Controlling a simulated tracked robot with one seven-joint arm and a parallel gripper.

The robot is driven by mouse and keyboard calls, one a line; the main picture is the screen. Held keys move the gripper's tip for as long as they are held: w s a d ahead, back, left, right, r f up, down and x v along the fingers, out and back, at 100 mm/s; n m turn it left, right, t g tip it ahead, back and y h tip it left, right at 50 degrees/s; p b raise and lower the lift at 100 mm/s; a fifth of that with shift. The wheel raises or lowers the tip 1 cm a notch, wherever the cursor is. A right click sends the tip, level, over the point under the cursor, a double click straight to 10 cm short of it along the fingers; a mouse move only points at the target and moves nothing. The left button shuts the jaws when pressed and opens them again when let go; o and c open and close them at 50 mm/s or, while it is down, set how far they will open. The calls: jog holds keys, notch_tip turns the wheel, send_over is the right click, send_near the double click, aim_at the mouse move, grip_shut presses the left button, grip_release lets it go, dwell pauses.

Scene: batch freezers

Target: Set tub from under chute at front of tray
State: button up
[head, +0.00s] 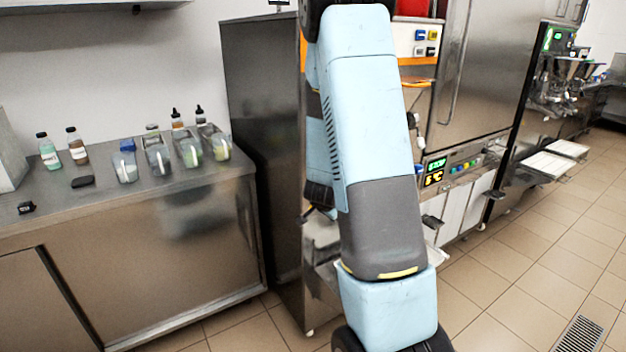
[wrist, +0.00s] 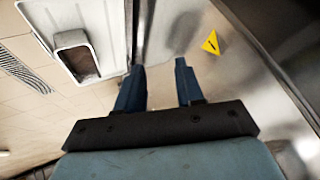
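In the wrist view a rectangular tub (wrist: 72,38) with a grey rim and a dark brown inside stands on a white tray (wrist: 102,50) at the upper left. My gripper (wrist: 159,66) has two blue fingers that are apart, with only bare metal showing between them. The tub lies to the left of the fingers, apart from them. No chute can be made out in the wrist view. In the head view my arm crosses the middle and hides my gripper and much of the nearest freezer (head: 478,85).
A steel counter (head: 190,185) at left holds several bottles and containers. A tall steel cabinet (head: 262,130) stands beside my arm. White trays (head: 546,165) project from a farther freezer. A yellow warning label (wrist: 211,43) marks steel near my fingers.

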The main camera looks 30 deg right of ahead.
jog(key=s+a+r+n+y, duration=0.2)
jog(key=s+a+r+n, duration=0.1)
jog(key=a+r, duration=0.5)
jog(key=s+a+r+n+y, duration=0.35)
jog(key=a+r, duration=0.25)
jog(key=r, duration=0.5)
jog(key=s+a+r+n, duration=0.2)
jog(key=s+r, duration=0.3)
jog(key=s, duration=0.5)
jog(key=s+a+r+n, duration=0.3)
jog(key=s+r+n, duration=0.2)
jog(key=s, duration=0.5)
jog(key=shift+s+a+r+g+h, duration=0.15)
jog(key=shift+s+a+g+h, duration=0.15)
jog(key=shift+s+h, duration=0.15)
jog(key=shift+d, duration=0.15)
